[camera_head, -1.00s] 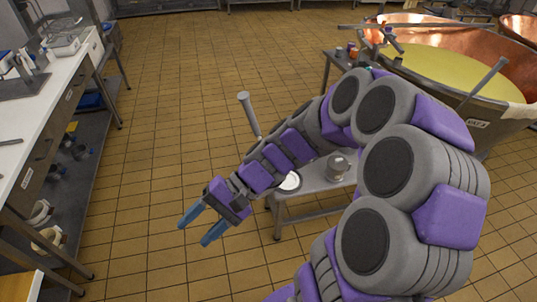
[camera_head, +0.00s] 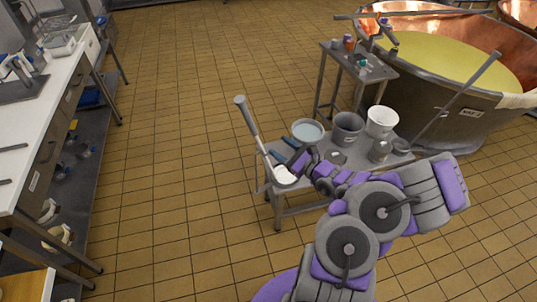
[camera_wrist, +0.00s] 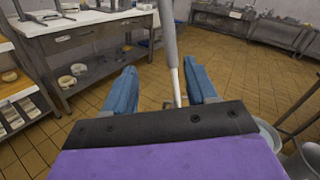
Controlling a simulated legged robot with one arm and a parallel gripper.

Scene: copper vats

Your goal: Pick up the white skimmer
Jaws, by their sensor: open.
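The white skimmer (camera_head: 284,175) stands at the left end of a low metal table, its pale disc low and its long shaft tilted up to the left, ending in a thick grey handle (camera_head: 241,104). My gripper (camera_head: 281,149) is open, its blue fingers just right of the shaft in the head view. In the wrist view the open gripper (camera_wrist: 160,70) has the skimmer's pale shaft (camera_wrist: 175,82) showing between its fingers, closer to the right one. I cannot tell whether the shaft is between the tips or just beyond them. The shaft's lower part is hidden there by my gripper.
The low table (camera_head: 290,207) also holds a pale blue bowl (camera_head: 307,130), a grey bucket (camera_head: 347,129), a white bucket (camera_head: 382,121) and a metal pot (camera_head: 380,150). A copper vat (camera_head: 463,110) stands at right, a workbench (camera_head: 40,140) at left. The tiled floor between is clear.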

